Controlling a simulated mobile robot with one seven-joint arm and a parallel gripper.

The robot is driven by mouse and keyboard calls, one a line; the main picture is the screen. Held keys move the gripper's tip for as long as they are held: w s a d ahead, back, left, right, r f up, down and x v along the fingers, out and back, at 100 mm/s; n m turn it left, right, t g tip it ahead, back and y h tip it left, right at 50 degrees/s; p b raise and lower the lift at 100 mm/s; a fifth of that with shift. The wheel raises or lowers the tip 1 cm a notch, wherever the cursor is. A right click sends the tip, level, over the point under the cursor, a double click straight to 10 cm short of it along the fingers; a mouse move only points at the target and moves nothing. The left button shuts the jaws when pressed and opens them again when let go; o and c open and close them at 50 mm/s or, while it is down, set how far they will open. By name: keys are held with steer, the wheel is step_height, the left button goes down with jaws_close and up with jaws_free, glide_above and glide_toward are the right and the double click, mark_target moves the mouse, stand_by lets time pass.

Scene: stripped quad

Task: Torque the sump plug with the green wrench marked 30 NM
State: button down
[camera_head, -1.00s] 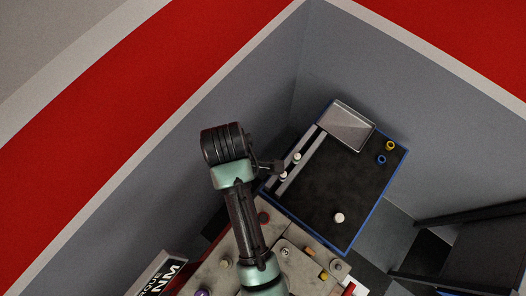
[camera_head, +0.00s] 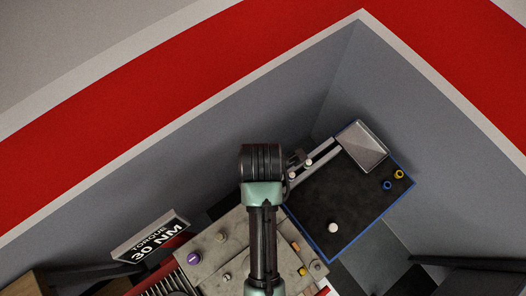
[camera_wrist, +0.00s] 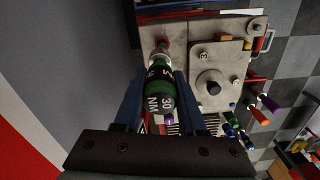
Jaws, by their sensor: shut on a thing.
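In the wrist view my gripper (camera_wrist: 160,84) is shut on the green wrench (camera_wrist: 160,76). The wrench's round end reads 30 NM, and its far end is reddish and reaches toward the grey engine block (camera_wrist: 205,60). I cannot tell whether that end touches the block. In the head view my arm stands over the block (camera_head: 215,243), and the wrench is not clear there. Which fitting on the block is the sump plug I cannot tell.
A sign (camera_head: 158,240) reads TORQUE 30 NM. A blue-edged black bench (camera_head: 340,200) with a metal tray (camera_head: 362,146) stands at the right. Several coloured-handled tools (camera_wrist: 270,105) stick out beside the block. A grey wall (camera_head: 215,140) runs behind.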

steer(key=shift+s+d+f, duration=0.15)
steer(key=shift+s+d, duration=0.1)
steer(key=shift+s, duration=0.05)
steer(key=shift+s+f+b, duration=0.1)
steer(key=shift+f+b, duration=0.2)
steer(key=shift+b, duration=0.1)
steer(key=f, duration=0.1)
steer(key=f+b, duration=0.1)
steer(key=shift+w+a+f, duration=0.1)
steer(key=shift+w+f, duration=0.15)
steer(key=shift+f, duration=0.15)
steer(key=shift+s+f+b, duration=0.1)
steer(key=shift+f+b, duration=0.5)
steer(key=shift+f, duration=0.15)
steer(key=n+p, duration=0.2)
steer(key=n, duration=0.1)
steer(key=shift+n, duration=0.3)
steer(key=shift+f+n+p, duration=0.1)
steer(key=shift+n+p, duration=0.2)
steer(key=shift+n, duration=0.2)
